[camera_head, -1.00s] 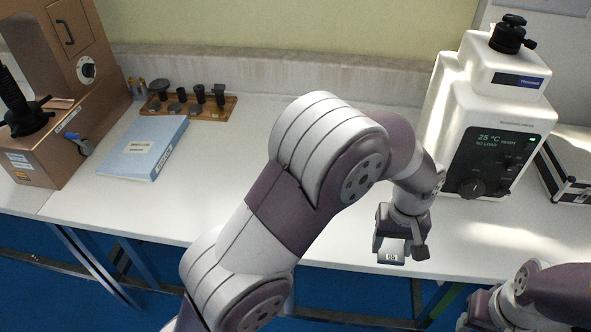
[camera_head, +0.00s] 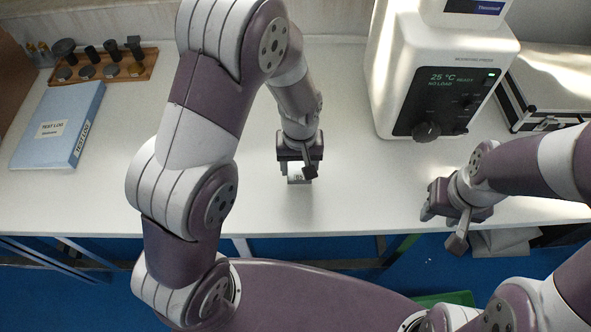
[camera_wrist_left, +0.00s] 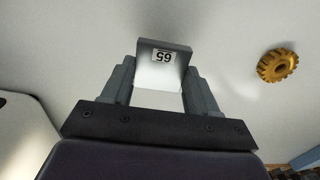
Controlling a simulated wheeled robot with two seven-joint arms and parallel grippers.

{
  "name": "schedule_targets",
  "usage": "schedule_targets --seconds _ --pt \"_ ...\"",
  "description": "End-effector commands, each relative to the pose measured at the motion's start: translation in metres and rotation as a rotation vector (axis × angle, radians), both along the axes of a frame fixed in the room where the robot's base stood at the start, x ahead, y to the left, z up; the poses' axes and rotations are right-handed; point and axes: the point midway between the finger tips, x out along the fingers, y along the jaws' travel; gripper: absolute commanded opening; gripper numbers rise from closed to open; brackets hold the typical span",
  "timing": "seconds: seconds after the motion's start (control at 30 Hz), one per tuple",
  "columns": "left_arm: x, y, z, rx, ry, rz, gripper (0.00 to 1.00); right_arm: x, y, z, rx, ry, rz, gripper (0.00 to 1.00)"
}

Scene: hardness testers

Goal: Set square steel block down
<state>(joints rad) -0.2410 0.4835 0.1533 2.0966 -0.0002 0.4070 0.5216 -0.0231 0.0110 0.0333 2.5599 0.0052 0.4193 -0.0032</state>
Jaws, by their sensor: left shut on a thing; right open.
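The square steel block (camera_head: 299,179) is a small grey plate-like block with a white label. In the left wrist view (camera_wrist_left: 164,68) its label reads 65, upside down. My left gripper (camera_head: 298,170) is shut on it, with a finger on each side, above the white bench (camera_head: 340,205) near the front middle. I cannot tell whether the block touches the bench. My right gripper (camera_head: 442,224) is open and empty near the bench's front edge, to the right.
The white hardness tester (camera_head: 390,90) stands at the back right, its screen showing 25 °C and NO LOAD. A black-edged case (camera_head: 560,85) is right of it. A blue test log (camera_head: 58,125) and wooden rack (camera_head: 100,68) are at left. A brass knurled piece (camera_wrist_left: 277,65) shows in the wrist view.

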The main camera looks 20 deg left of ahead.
Motion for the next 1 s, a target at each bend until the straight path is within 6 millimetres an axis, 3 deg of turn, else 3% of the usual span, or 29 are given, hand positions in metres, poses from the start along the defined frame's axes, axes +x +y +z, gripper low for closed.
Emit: schedule_targets --seconds 0.2,0.6,0.63,0.7,1.0 --pt "-0.001 0.002 -0.036 0.0 0.002 -0.001 0.13 0.0 0.0 -0.002 0.0 0.0 0.0 0.43" --pt "-0.001 0.002 -0.044 -0.001 -0.001 0.0 0.13 0.0 0.0 -0.004 0.0 0.0 0.0 0.43" --pt "-0.001 0.002 -0.043 0.0 -0.001 0.0 0.69 0.0 0.0 -0.003 0.0 0.0 0.0 0.43" --pt "-0.001 0.002 -0.043 0.0 0.0 0.0 0.85 0.0 0.0 -0.003 0.0 0.0 0.0 0.43" --pt "-0.001 0.002 -0.039 0.0 0.0 0.0 0.85 0.0 0.0 0.0 0.0 0.0 0.0 0.43"
